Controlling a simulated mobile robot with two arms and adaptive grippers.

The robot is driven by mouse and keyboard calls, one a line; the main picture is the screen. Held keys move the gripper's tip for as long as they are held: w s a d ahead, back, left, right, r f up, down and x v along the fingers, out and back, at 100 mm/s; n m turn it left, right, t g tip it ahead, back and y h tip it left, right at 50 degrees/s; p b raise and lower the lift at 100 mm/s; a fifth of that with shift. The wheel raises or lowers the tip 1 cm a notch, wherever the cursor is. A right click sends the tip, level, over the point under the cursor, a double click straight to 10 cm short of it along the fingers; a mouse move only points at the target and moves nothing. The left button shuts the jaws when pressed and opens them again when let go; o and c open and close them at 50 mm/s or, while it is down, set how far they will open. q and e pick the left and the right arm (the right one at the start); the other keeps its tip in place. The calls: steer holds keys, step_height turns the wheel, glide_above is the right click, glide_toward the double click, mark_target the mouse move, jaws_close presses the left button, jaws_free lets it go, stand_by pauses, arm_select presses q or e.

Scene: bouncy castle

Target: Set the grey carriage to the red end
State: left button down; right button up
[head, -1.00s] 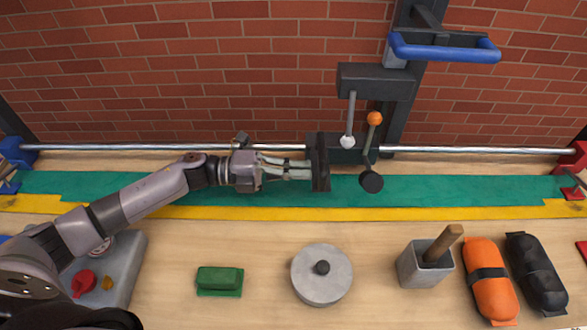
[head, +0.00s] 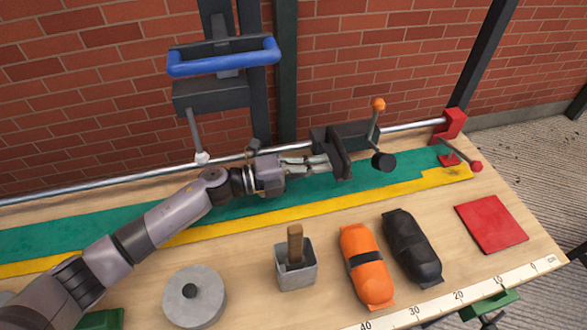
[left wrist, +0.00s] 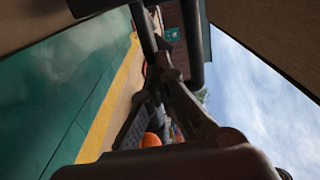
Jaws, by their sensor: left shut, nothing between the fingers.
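The dark grey carriage (head: 352,133) sits on the steel rail, a short stretch of bare rail left of the red end block (head: 451,124). An orange-knobbed lever (head: 376,117) stands up from it, and a round black knob (head: 384,161) is at its front. My left gripper (head: 326,162) is shut and empty, its fingertips at the upright plate on the carriage's left side. They appear to touch the plate, but exact contact is hard to tell. In the left wrist view, dark finger parts hide most of what lies ahead. My right gripper is not in view.
A blue-handled press (head: 222,58) hangs over the rail left of the carriage. In front lie a round grey weight (head: 194,297), a grey cup with a wooden handle (head: 295,267), orange (head: 366,268) and black (head: 412,246) bags, and a red mat (head: 491,223). The green strip (head: 405,164) ahead is clear.

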arm_select(q)
steer(key=b+x, duration=0.1)
steer(key=x, duration=1.1)
steer(key=shift+w+d+b, duration=0.15)
steer(key=shift+d+b, duration=0.15)
steer(key=shift+d, duration=0.25)
steer(key=shift+r, duration=0.15)
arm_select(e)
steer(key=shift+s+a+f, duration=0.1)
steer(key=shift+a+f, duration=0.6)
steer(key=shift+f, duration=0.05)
